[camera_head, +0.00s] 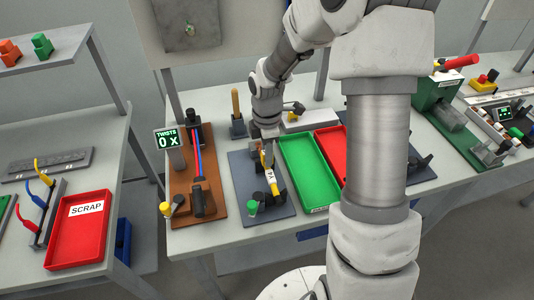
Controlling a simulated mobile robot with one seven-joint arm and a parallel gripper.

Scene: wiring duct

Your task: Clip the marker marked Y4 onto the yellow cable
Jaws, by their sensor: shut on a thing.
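My gripper (267,146) points down over the grey-blue board (240,172) in the middle of the bench. It is shut on a small yellow piece whose upper end its fingers partly hide. A white label (271,175) with dark lettering, perhaps a Y, shows just below the fingertips, with yellow above and below it. I cannot read it fully or tell whether it is clipped around anything. A curved yellow cable (41,172) stands in a rack on the left table, beside a blue and a red one.
A green tray (292,146) and a red tray (327,135) lie right of the board. A green-topped post (253,206) stands at its front. A brown board (181,211) with a counter display (168,139) is to its left. The red SCRAP tray (65,257) is on the left table.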

